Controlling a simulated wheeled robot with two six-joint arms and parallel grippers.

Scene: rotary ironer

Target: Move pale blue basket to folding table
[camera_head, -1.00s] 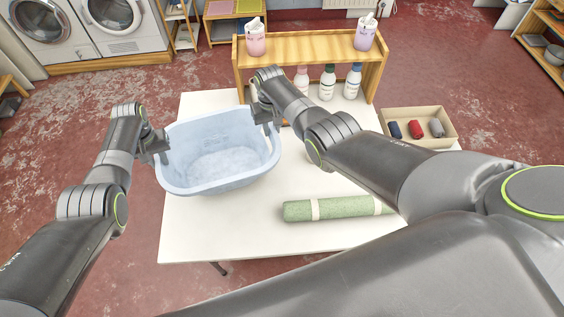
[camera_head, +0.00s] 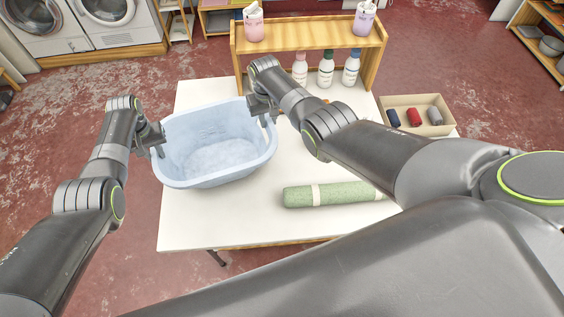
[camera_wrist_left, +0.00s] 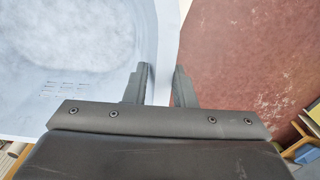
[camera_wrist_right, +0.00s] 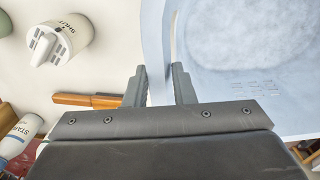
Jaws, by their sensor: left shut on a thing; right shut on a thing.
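The pale blue basket (camera_head: 212,160) is over the left part of the white folding table (camera_head: 235,230); I cannot tell whether its bottom touches the top. It is empty and upright, and its left side reaches past the table's left edge. My left gripper (camera_head: 158,150) is shut on the basket's left rim; the left wrist view shows the rim (camera_wrist_left: 165,60) between the fingers. My right gripper (camera_head: 265,118) is shut on the right rim, and the right wrist view shows the wall (camera_wrist_right: 157,50) between its fingers.
A green rolled mat (camera_head: 325,194) lies at the table's front. A wooden shelf (camera_head: 310,35) with dispensers on top and several bottles (camera_head: 326,70) stands at the back. A tan box (camera_head: 418,112) with small rolls is at the right. Washing machines (camera_head: 105,25) are at the back left.

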